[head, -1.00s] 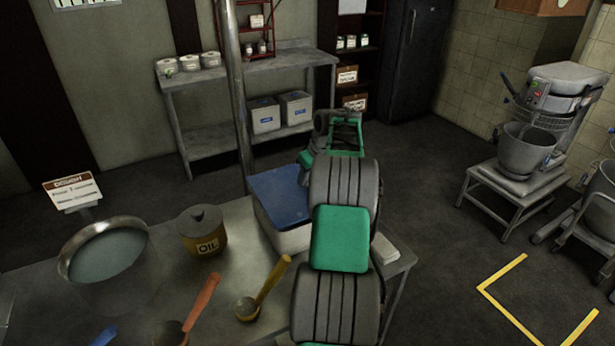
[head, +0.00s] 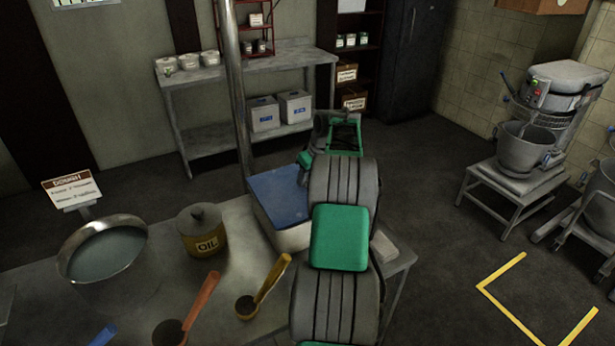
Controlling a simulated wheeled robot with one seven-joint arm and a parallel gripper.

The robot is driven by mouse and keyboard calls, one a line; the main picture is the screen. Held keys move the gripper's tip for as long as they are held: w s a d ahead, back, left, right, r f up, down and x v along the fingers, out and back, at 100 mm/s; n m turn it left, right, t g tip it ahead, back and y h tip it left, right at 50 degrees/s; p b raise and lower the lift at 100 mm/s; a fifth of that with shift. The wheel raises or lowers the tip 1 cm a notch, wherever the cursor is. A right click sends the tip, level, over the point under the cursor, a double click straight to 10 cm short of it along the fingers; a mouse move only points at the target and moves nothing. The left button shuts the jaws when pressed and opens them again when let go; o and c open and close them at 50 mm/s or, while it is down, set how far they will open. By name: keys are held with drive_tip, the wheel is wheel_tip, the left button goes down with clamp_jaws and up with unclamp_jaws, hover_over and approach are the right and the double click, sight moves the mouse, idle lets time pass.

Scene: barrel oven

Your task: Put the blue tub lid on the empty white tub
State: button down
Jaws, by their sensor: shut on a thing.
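The blue tub lid (head: 279,194) lies over the top of the white tub (head: 291,236) at the far right part of the table. It looks level, but I cannot tell whether it is fully seated all round. My gripper (head: 306,172) is at the lid's right edge and is shut on it. My arm hides the fingertips, the lid's right side and much of the tub. The inside of the tub is covered.
An oil pot (head: 201,231), a large metal bowl (head: 103,254) and several coloured-handled scoops (head: 263,287) stand left of the tub. A metal pole (head: 238,110) rises close behind it. A shelf table (head: 205,141) stands beyond.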

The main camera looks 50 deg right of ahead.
drive_tip(key=shift+f, duration=0.1)
idle(0.3)
drive_tip(key=c, duration=0.9)
unclamp_jaws()
drive_tip(key=shift+o, duration=0.2)
drive_tip(key=v, duration=0.8)
drive_tip(key=w+a+r, duration=0.1)
drive_tip(key=a+r, duration=0.2)
drive_tip(key=a, duration=1.1)
drive_tip(key=a+r, duration=0.2)
drive_tip(key=a, duration=1.2)
drive_tip(key=s+a+f, duration=0.3)
drive_tip(key=s+a, duration=0.5)
drive_tip(key=a, duration=0.1)
drive_tip(key=s+a+f+n, duration=0.1)
drive_tip(key=s+a+f, duration=0.3)
drive_tip(key=s+a, duration=0.5)
drive_tip(key=shift+s+g+b, duration=0.25)
drive_tip(key=shift+g+b, duration=0.05)
drive_tip(key=shift+b, duration=0.05)
